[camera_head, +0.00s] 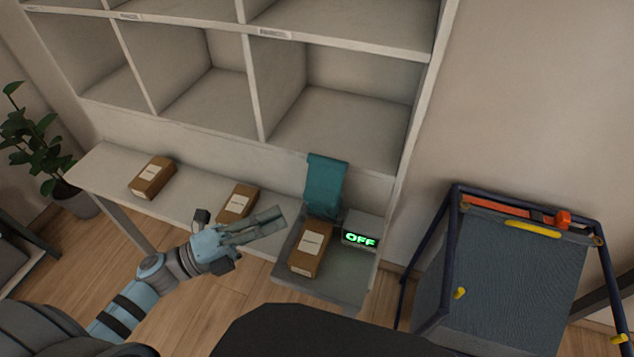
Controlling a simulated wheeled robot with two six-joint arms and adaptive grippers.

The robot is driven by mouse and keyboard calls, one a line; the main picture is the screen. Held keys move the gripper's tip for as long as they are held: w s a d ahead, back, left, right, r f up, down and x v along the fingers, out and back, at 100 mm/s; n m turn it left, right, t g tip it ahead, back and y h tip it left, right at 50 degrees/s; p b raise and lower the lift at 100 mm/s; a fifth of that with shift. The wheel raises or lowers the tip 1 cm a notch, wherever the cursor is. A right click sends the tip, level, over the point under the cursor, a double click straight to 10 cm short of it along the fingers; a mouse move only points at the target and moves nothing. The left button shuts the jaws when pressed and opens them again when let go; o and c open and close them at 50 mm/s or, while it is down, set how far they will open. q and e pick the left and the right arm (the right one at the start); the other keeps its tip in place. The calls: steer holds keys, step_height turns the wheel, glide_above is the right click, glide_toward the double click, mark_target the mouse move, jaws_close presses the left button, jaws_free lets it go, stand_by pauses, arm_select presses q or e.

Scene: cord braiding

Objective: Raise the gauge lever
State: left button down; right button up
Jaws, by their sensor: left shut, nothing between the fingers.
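I cannot make out a part that is clearly a gauge lever. A small grey device (361,228) with a green lit "OFF" display stands at the right end of the low bench. A teal upright panel (325,185) rises beside it, to its left. A labelled brown box (311,249) stands in front of the panel. My left gripper (281,219) is shut and empty, left of this box, with its fingers pointing right. Whether it touches anything is unclear. My right gripper is not in view.
Two more brown boxes, a left one (152,178) and a middle one (237,204), rest on the bench (100,165). A shelf unit (254,90) with empty compartments stands above. A dark-framed cart (515,270) with an orange-red bar (500,208) stands at right. A plant (35,145) is at left.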

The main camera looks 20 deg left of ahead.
mark_target(318, 199)
arm_select(q)
steer(key=x, duration=0.3)
steer(key=w+a+p+x, duration=0.1)
steer(key=x, duration=0.3)
steer(key=p+x, duration=0.1)
steer(key=x, duration=0.2)
steer(key=shift+w+a+r, duration=0.1)
steer(key=shift+w+r, duration=0.25)
steer(key=shift+w, duration=0.55)
